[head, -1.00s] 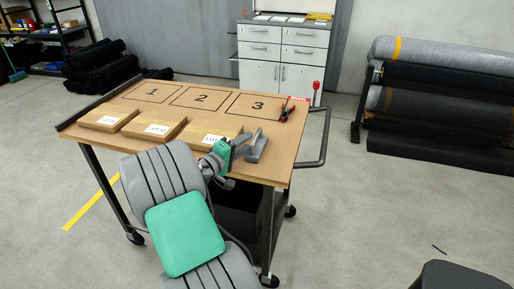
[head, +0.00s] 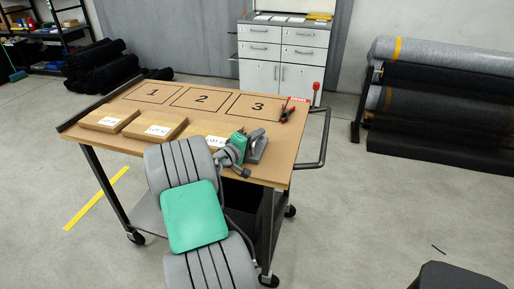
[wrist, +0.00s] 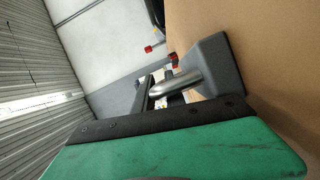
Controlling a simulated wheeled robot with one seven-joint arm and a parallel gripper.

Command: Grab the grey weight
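The grey weight (head: 259,148) stands on the cart top near its front right corner. In the wrist view it is a grey block (wrist: 222,62) with a shiny round metal handle (wrist: 178,83). My gripper (head: 249,145), with its green body, is right at the weight from the left, its fingers overlapping the handle area. In the wrist view a dark finger (wrist: 147,93) is beside the handle's near end. The other finger is hidden behind the green and black housing, so I cannot tell whether the fingers press on the handle.
The wooden cart top (head: 215,125) carries marked squares 1, 2 and 3, which are empty. Red-handled pliers (head: 288,110) lie at the right edge. A push handle (head: 324,140) sticks out right.

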